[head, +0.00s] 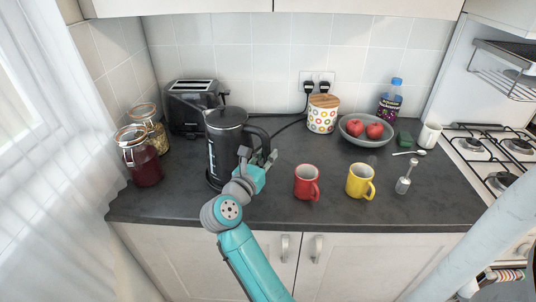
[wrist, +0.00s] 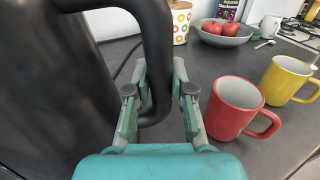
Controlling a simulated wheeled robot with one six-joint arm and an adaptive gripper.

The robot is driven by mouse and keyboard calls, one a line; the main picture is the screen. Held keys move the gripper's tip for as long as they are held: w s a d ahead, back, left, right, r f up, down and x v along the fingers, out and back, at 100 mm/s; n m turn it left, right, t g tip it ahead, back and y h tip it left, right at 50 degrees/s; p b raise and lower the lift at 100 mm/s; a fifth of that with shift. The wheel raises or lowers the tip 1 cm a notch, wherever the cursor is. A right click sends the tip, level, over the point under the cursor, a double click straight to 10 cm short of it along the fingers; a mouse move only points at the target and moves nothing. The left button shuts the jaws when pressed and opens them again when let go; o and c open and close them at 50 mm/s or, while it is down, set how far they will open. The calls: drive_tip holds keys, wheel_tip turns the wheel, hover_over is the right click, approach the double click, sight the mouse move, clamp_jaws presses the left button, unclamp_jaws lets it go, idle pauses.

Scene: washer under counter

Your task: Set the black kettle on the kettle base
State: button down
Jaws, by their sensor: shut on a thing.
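The black kettle (head: 226,142) stands upright at the left of the counter, in front of the toaster. It also fills the left of the wrist view (wrist: 45,80). My gripper (head: 264,160) is at the kettle's right side, shut on the lower part of its handle. In the wrist view the two fingers of my gripper (wrist: 160,100) are on either side of the black handle (wrist: 157,60). A dark rim, which looks like the kettle base (head: 212,183), shows at the kettle's foot. I cannot tell whether the kettle is fully seated on it or slightly above it.
A red mug (head: 305,182) and a yellow mug (head: 359,181) stand to the right of my gripper. A toaster (head: 190,108) is behind the kettle, and two glass jars (head: 139,160) are to its left. A bowl of apples (head: 350,134) is farther back right.

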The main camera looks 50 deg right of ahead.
drive_tip(key=shift+f, duration=0.55)
idle(0.4)
drive_tip(key=c, duration=1.3)
unclamp_jaws()
drive_tip(key=shift+f, duration=0.15)
drive_tip(key=shift+v, duration=5.55)
drive_tip(key=s+a+n+t+y, duration=0.1)
drive_tip(key=s+a+n+t, duration=0.2)
drive_tip(key=s+n+t, duration=0.7)
drive_tip(key=s+a+n+t, duration=0.35)
drive_tip(key=s+n, duration=0.25)
drive_tip(key=n, duration=0.8)
drive_tip(key=s+a+f+n+g+y, duration=0.1)
drive_tip(key=s+a+f+n+y, duration=0.2)
drive_tip(key=n, duration=0.6)
drive_tip(key=s+a+f+n+g+y, duration=0.1)
drive_tip(key=s+a+f+n+y, duration=0.3)
drive_tip(key=s+f+n+y, duration=0.2)
drive_tip(key=s+a+f+n+g+y, duration=0.1)
drive_tip(key=s+a+f+n+y, duration=0.2)
drive_tip(key=n, duration=0.8)
drive_tip(key=shift+s+a+f+n+y, duration=0.1)
drive_tip(key=shift+s+f+y, duration=0.25)
drive_tip(key=shift+s+y, duration=0.5)
drive_tip(key=shift+s+a+f+n+y, duration=0.1)
drive_tip(key=shift+s+f+y, duration=0.25)
drive_tip(key=shift+s+y, duration=0.45)
drive_tip(key=shift+s+a+f+n+y, duration=0.1)
drive_tip(key=shift+s+f+y, duration=0.4)
drive_tip(key=shift+s, duration=0.65)
